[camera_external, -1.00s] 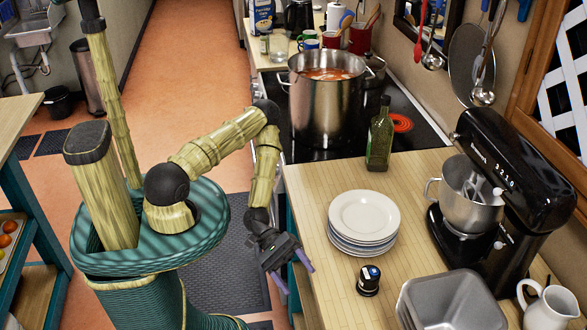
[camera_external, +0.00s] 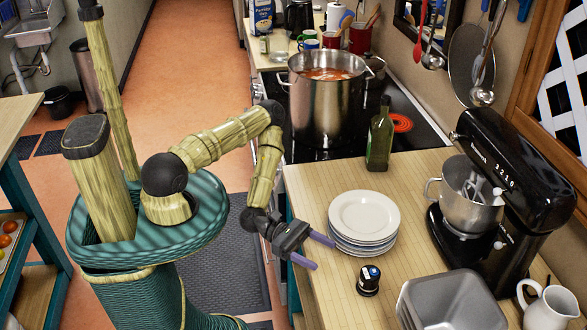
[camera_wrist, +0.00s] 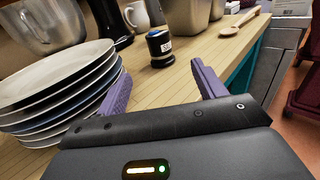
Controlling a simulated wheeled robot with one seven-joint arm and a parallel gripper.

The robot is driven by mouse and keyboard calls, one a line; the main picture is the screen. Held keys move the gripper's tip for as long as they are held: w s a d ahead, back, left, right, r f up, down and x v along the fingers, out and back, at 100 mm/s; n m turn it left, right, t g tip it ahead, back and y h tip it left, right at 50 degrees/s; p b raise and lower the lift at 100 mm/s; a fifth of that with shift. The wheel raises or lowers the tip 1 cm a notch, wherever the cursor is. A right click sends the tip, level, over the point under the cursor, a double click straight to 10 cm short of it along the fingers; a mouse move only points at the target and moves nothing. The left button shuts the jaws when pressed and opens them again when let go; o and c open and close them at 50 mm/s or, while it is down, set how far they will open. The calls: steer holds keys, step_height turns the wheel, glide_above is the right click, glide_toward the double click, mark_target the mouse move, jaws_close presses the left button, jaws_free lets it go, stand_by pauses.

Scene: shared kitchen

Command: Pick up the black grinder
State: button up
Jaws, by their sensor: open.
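The black grinder (camera_external: 368,280) stands upright on the wooden counter, in front of the plate stack and left of the grey metal pans. A gap remains between the fingers and the grinder. In the wrist view my gripper's fingers (camera_wrist: 160,85) spread to either side of the grinder.
Grey pans (camera_external: 452,302) stand right of the grinder. A black stand mixer (camera_external: 515,175), a green bottle (camera_external: 380,140) and a large pot (camera_external: 327,105) are farther off.

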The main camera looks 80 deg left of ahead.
mark_target(370, 277)
steer(key=b+x, duration=0.2)
steer(key=x, duration=0.1)
steer(key=b+x, duration=0.1)
steer(key=b, duration=0.1)
steer(key=shift+w+d+f, duration=0.25)
steer(key=shift+f, duration=0.05)
steer(key=x, duration=0.3)
steer(key=b+x, duration=0.1)
steer(key=shift+w+d+r, duration=0.25)
steer(key=shift+r, duration=0.05)
steer(key=shift+w+d, duration=0.15)
steer(key=shift+w, duration=0.05)
steer(key=shift+p+x, duration=1.05)
steer(key=shift+x, duration=1.55)
steer(key=shift+w, duration=0.1)
steer(key=c, duration=1.3)
steer(key=shift+o, duration=0.2)
step_height(370, 277, up, 10)
steer(key=shift+r, duration=0.1)
